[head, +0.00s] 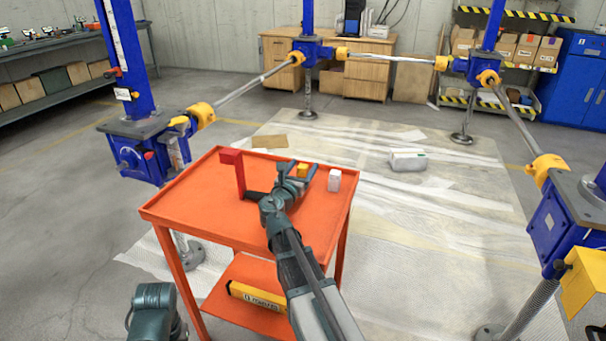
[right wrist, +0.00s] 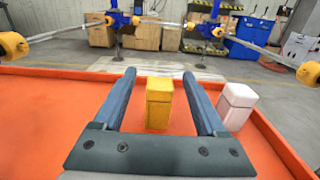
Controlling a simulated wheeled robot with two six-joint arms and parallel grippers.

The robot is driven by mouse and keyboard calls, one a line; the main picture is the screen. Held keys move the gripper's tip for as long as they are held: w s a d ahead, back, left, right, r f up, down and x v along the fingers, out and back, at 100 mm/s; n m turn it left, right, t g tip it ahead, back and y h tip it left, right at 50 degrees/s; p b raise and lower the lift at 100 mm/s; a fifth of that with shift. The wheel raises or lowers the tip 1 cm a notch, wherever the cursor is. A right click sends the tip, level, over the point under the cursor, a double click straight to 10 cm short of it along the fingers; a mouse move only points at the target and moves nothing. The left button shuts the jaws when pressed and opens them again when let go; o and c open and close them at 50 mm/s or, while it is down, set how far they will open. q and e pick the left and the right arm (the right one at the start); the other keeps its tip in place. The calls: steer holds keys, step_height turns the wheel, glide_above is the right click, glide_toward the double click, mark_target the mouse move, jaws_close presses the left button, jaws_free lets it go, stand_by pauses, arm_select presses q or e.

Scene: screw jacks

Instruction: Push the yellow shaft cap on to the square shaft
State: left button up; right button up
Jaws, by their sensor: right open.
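The yellow shaft cap (head: 302,170) is a small upright block on the top of the orange cart. In the right wrist view the yellow cap (right wrist: 159,103) stands between the two fingers, with a visible gap on each side. My right gripper (head: 297,169) is open around it and holds nothing; its fingers also show in the right wrist view (right wrist: 159,75). I cannot make out the square shaft for sure. My left gripper is out of view; only part of my left arm shows at lower left.
On the orange cart (head: 180,207), a white block (head: 335,180) stands right of the cap, and a red angled piece (head: 238,172) stands at left. A yellow item (head: 258,296) lies on the lower shelf. Connecting shafts (head: 250,87) run between jacks. The cart's front left is clear.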

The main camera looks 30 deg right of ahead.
steer(key=shift+w+d, duration=0.1)
steer(key=shift+d, duration=0.05)
jaws_close()
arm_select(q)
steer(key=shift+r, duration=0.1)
arm_select(e)
steer(key=shift+r, duration=0.15)
